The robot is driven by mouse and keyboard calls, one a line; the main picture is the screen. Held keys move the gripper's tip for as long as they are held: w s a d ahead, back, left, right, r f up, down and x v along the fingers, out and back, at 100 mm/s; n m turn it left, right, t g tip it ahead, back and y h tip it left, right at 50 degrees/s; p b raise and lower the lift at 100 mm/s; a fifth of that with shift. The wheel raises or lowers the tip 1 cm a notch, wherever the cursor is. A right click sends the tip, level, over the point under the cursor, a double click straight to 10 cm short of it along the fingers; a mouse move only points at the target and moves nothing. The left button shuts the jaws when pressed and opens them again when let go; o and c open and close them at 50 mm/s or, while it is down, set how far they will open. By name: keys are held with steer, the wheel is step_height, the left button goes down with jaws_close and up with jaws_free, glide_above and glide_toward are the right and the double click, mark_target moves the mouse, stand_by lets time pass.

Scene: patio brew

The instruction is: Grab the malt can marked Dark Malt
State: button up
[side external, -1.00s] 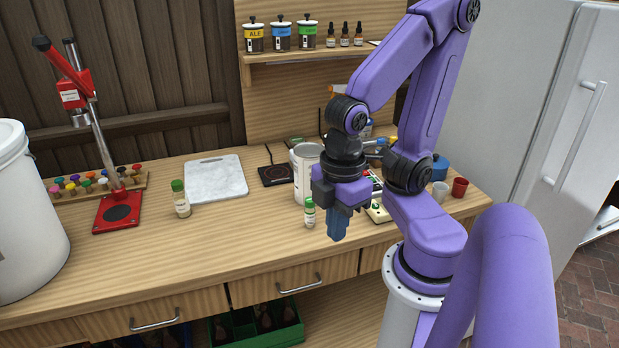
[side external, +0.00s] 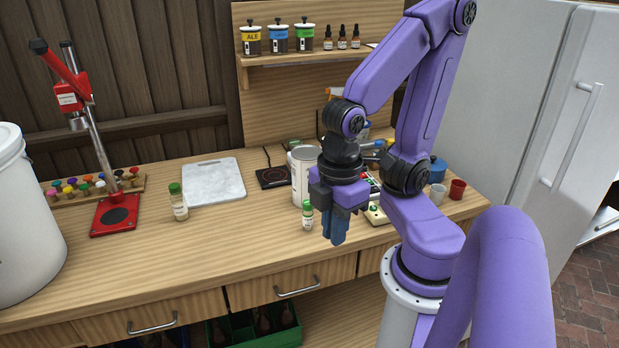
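A large pale can (side external: 301,176) stands on the bench behind and left of my gripper. Its label cannot be read, and my gripper hides part of its right side, so I cannot tell whether it is the Dark Malt can. My gripper (side external: 335,238) points down near the bench's front edge, in front of the can and apart from it. Its blue fingers appear close together with nothing seen between them, but the gap is too small to judge.
A small green-capped jar (side external: 308,216) stands just left of my gripper; another (side external: 178,201) is further left. A white marble board (side external: 213,181), a hot plate (side external: 273,177) and a red bottle capper (side external: 115,213) stand on the bench. A red cup (side external: 457,188) is at right.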

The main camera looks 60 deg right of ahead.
steer(key=o, duration=1.5)
steer(key=w+d+r+n, duration=0.2)
steer(key=w+d, duration=0.1)
steer(key=w, duration=0.6)
step_height(320, 180, up, 6)
steer(key=n+h, duration=0.4)
steer(key=n, duration=0.2)
glide_above(304, 157)
steer(key=a, duration=0.2)
steer(key=x, duration=1.7)
steer(key=shift+w+d+f, duration=0.1)
steer(key=shift+w, duration=0.1)
